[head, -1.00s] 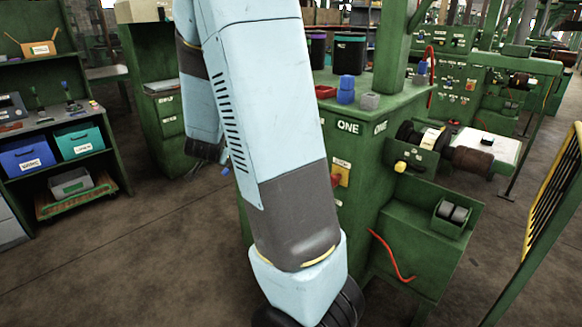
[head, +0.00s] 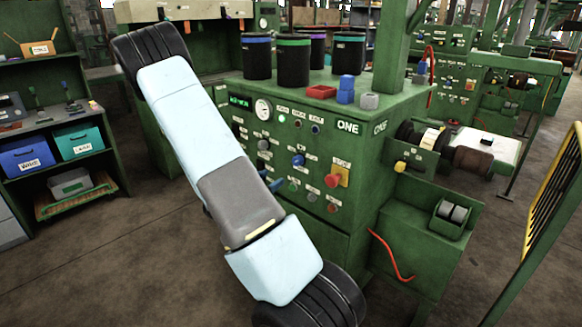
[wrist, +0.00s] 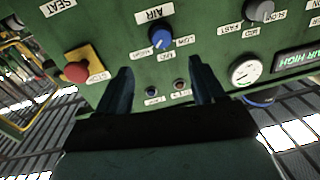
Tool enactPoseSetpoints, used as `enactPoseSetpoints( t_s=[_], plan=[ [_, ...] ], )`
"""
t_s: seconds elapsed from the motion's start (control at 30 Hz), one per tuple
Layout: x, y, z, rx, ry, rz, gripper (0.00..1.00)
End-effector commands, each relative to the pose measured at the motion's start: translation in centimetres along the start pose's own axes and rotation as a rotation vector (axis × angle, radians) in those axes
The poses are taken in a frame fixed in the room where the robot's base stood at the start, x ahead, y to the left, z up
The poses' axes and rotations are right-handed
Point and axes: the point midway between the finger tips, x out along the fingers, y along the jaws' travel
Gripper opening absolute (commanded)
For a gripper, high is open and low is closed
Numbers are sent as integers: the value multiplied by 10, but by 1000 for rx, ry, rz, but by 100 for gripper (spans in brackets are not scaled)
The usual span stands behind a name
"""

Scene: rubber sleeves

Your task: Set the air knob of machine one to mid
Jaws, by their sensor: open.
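Machine one (head: 350,245) is a green cabinet marked ONE, with a sloping control panel. The blue air knob (head: 298,160) is on that panel; it also shows in the wrist view (wrist: 161,39), upside down beside its AIR label. A small display (wrist: 297,60) reads AIR HIGH. The knob's exact pointer direction is too small to tell. My gripper (wrist: 160,78) is open and empty in the wrist view. Its two dark fingers point at the panel, one either side of the knob's line and short of it, apart from the knob. My arm hides the panel's lower left in the head view.
A red stop button (wrist: 76,71) on a yellow plate is near the knob. A gauge (wrist: 244,71) and a grey speed knob (wrist: 260,10) are on its other side. Open floor lies left.

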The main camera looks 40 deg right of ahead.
Motion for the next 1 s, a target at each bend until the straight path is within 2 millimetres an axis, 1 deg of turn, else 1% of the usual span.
enactPoseSetpoints(
  t_s=[0.17,0.5,0.7,0.9,1.0],
  plan=[
    [19,1,-1,1,3,3,68],
    [78,1,0,2,2,3,68],
    [110,0,-1,2,2,0,68],
    [129,-1,0,2,1,-1,68],
    [134,-1,0,2,0,-1,68]
  ],
)
